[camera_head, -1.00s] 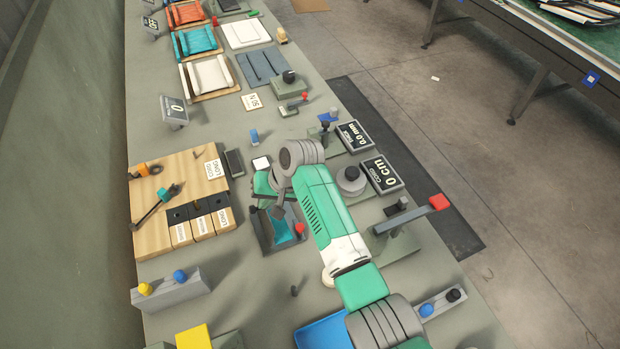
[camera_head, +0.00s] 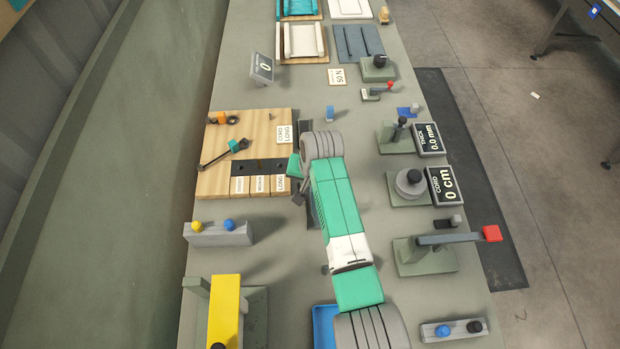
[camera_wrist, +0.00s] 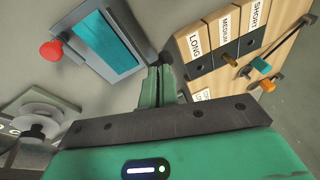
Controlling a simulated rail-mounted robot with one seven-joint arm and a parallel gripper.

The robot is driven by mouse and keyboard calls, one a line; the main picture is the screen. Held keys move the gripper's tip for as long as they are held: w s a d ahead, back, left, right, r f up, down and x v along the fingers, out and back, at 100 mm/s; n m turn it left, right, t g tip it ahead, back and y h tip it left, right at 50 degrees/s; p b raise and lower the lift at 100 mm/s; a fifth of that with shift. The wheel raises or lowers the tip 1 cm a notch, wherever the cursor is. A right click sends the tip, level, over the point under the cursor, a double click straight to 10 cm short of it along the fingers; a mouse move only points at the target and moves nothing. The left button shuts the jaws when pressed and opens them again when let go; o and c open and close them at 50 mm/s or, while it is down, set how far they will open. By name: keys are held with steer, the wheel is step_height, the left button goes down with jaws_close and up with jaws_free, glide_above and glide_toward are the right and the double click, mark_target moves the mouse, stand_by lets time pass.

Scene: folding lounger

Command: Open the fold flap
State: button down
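A dark grey fold tray (camera_wrist: 128,62) with a teal inner panel (camera_wrist: 103,40) shows at the upper left of the wrist view. A red knob (camera_wrist: 51,50) stands beside its left edge. I cannot tell for certain which part is the flap. In the head view my arm hides nearly all of this tray. My gripper (camera_wrist: 161,72) has its two green fingers close together, with no object visible between them. It points between the tray's right edge and the wooden board. A small dark round piece shows just beyond the fingertips; I cannot tell whether they touch it.
The wooden board (camera_head: 218,153) with labelled cord blocks lies left of my arm. The gauge stands (camera_head: 408,188) and a red-ended lever (camera_head: 491,233) are on the right. A grey block with yellow and blue knobs (camera_head: 218,235) is at the lower left.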

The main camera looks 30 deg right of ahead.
mark_target(312, 201)
steer(key=shift+s+a+f, duration=0.15)
steer(key=shift+s+f, duration=0.1)
steer(key=shift+f, duration=0.6)
steer(key=p+v, duration=0.6)
steer(key=v, duration=0.8)
steer(key=shift+w+a+r+p, duration=0.2)
steer(key=shift+w+r+p, duration=0.1)
steer(key=shift+r, duration=0.15)
